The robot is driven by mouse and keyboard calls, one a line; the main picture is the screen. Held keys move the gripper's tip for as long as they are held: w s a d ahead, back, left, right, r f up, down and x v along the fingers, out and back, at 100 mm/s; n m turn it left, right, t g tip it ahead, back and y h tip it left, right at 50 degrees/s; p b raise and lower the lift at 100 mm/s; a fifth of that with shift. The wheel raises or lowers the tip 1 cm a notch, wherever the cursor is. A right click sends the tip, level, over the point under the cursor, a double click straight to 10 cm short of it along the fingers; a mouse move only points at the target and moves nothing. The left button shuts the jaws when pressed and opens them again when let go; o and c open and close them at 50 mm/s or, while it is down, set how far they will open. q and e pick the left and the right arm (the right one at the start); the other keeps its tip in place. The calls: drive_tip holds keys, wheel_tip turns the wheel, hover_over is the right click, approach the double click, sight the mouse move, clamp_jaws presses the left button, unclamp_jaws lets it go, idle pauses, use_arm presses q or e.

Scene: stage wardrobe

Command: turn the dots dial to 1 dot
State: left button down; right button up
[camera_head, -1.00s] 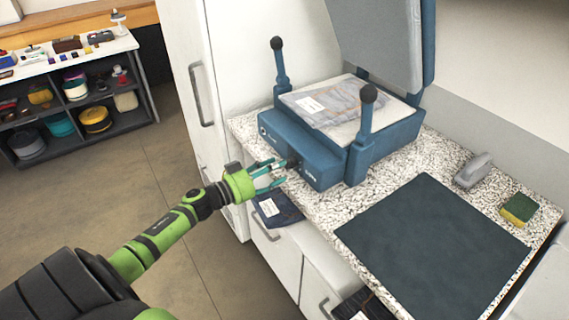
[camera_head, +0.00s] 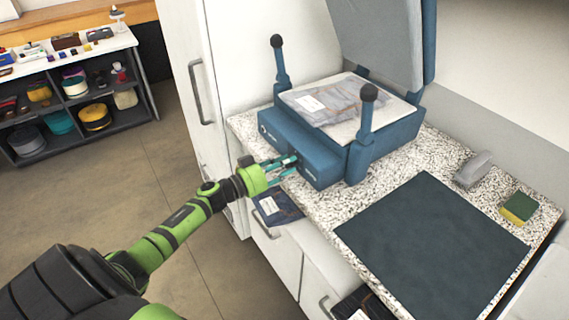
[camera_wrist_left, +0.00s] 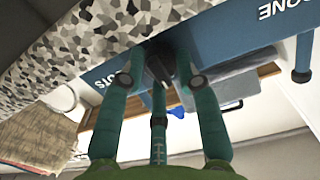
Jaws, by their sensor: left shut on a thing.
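The blue press (camera_head: 300,155) stands on the speckled counter, its lid raised. In the left wrist view its blue front (camera_wrist_left: 240,45) carries upside-down lettering, "DONE" at the upper right and a partly hidden word at the left that may be "DOTS". My left gripper (camera_head: 287,163) is at the press front, its teal fingers shut on a dark dial knob (camera_wrist_left: 160,68). The knob shows between the fingertips in the wrist view. The dial's dot marks and its setting cannot be read. My right gripper is not in view.
A clear-wrapped garment (camera_head: 335,105) lies on the press between two upright ball-topped handles. A dark mat (camera_head: 435,250), a grey handled tool (camera_head: 473,170) and a sponge (camera_head: 518,208) lie to the right. A dark packet (camera_head: 278,207) is below the counter edge.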

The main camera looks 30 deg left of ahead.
use_arm(q)
drive_tip(key=shift+w+a+r+m, duration=0.1)
drive_tip(key=shift+r+m, duration=0.2)
drive_tip(key=shift+m, duration=0.5)
drive_tip(key=m+b, duration=0.1)
drive_tip(key=m, duration=0.2)
drive_tip(key=m+b, duration=0.1)
drive_tip(key=m, duration=0.2)
drive_tip(key=shift+m, duration=0.4)
drive_tip(key=shift+m+b, duration=0.45)
drive_tip(key=shift+m, duration=1.15)
drive_tip(key=shift+d, duration=0.2)
drive_tip(key=c, duration=1)
unclamp_jaws()
drive_tip(key=shift+o, duration=0.5)
drive_tip(key=shift+d, duration=0.1)
